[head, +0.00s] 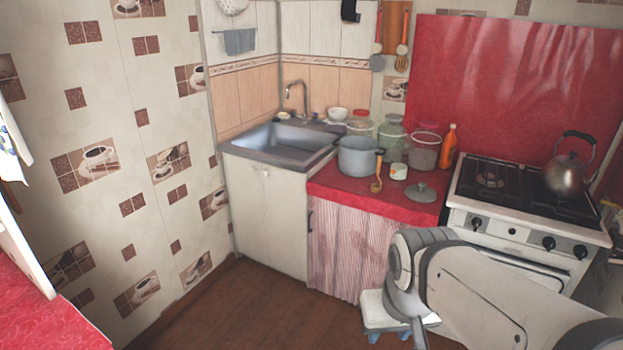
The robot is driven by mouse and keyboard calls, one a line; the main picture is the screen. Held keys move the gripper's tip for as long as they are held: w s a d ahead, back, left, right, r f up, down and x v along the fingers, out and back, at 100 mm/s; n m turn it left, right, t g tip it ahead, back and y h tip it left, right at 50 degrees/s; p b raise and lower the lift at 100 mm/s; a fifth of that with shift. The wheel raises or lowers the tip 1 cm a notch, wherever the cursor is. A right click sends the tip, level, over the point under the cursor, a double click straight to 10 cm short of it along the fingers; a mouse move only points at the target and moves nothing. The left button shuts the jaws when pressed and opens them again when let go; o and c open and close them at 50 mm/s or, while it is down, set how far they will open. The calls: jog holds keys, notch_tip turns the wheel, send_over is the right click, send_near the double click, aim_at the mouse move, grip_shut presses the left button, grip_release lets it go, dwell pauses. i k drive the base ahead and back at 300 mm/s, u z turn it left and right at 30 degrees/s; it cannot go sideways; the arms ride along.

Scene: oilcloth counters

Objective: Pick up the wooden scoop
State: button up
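A small wooden scoop (376,186) shows on the red counter (340,186), at the front right of a grey pot (358,162). A thin light-brown handle seems to rise from it beside the pot's right side; whether it touches the pot I cannot tell. My arm is at the lower right, in front of the counter and stove. My gripper is not visible; the arm's grey end runs down out of the bottom of the picture.
A white mug (399,171), a grey lid (422,192), several jars and an orange bottle (447,143) stand around the pot. A sink (280,137) is left, a stove with a kettle (570,175) right. A small stool (375,312) stands below. The wooden floor at centre-left is clear.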

aim_at(378, 174)
jog(key=u, duration=0.3)
jog(key=i, duration=2.15)
jog(key=z, duration=0.95)
jog(key=i, duration=0.6)
jog(key=z, duration=0.45)
